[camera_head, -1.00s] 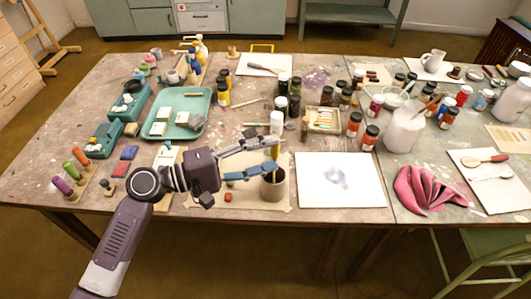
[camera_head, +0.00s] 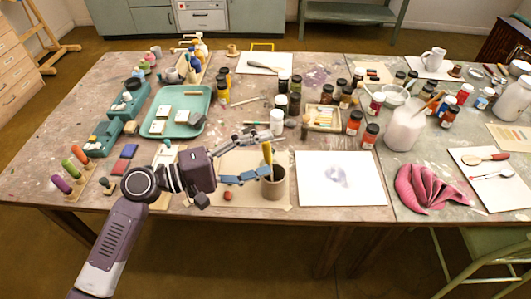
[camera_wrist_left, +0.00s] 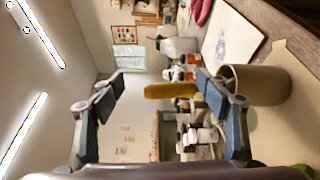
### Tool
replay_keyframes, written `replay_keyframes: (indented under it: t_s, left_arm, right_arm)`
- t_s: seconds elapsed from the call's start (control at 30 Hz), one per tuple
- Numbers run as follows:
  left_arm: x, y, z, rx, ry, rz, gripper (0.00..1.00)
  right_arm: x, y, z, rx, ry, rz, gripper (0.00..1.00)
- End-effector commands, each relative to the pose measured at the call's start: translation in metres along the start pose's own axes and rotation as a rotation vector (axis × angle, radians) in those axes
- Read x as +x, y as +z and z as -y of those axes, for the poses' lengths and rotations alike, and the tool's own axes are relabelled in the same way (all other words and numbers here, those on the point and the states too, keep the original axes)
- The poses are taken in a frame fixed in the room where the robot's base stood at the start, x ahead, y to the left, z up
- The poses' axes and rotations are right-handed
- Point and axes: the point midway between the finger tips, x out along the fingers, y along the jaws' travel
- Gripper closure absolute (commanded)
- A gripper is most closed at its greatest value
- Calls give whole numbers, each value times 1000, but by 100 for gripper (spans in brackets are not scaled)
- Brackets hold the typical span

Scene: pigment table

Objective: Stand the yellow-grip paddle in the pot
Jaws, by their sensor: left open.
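The yellow-grip paddle (camera_head: 267,152) stands in the brown-grey pot (camera_head: 274,188), grip up and leaning slightly to the left. Its lower end is hidden inside the pot. My left gripper (camera_head: 276,153) is open, with its fingers spread at the height of the grip and just above the pot rim. In the left wrist view, the yellow grip (camera_wrist_left: 170,90) shows between the open fingers (camera_wrist_left: 165,88), apart from the left-hand one. The pot (camera_wrist_left: 262,85) is at the right there, partly behind a finger. My right gripper is not in view.
The pot stands on a tan paper sheet (camera_head: 240,195) near the table's front edge. A small red block (camera_head: 228,196) lies left of it. A white sheet (camera_head: 340,180) lies to the right, and several paint jars (camera_head: 295,105) stand behind.

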Motion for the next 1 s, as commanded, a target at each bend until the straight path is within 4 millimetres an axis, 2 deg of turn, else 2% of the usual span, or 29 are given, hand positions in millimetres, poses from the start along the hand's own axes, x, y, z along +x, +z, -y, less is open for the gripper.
replay_keyframes:
  t_s: [0.3, 0.5, 0.7, 1.0]
  left_arm:
    - [-65, 0, 2, -2, -4, -1, 31]
    - [-98, 0, 1, -2, -3, 0, 31]
    - [-110, 1, 0, -1, -1, 2, 31]
    - [-110, 1, 0, 0, 0, 2, 31]
  right_arm:
    - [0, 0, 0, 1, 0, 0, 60]
    - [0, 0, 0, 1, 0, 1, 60]
    - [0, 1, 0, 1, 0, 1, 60]
    - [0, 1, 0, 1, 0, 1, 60]
